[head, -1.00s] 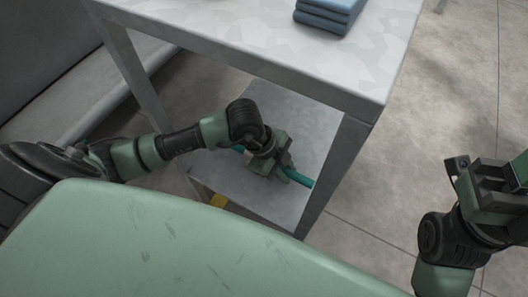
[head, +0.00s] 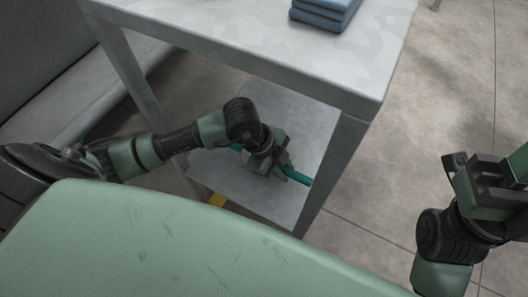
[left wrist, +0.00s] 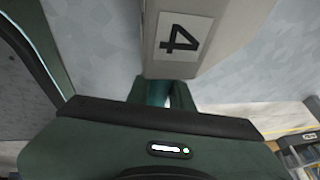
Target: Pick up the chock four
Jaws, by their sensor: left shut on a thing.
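The chock four is a pale grey block (left wrist: 195,45) with a black "4" on a white label, close in front of my gripper in the left wrist view. My left gripper (head: 277,170) is low over the grey shelf under the table. It is shut, with a teal piece (left wrist: 158,92) between its fingers right below the block. In the head view a teal bar (head: 297,176) sticks out to the right of this gripper; how it joins the block is hidden. My right gripper (head: 490,188) is at the right edge, away from the table; its fingertips are unclear.
The table (head: 250,45) stands above the shelf (head: 235,180), with its front leg (head: 333,170) just right of my left gripper. Folded blue cloths (head: 325,12) lie on the table. A yellow patch (head: 217,200) shows at the shelf's near edge. Open floor (head: 430,110) lies right.

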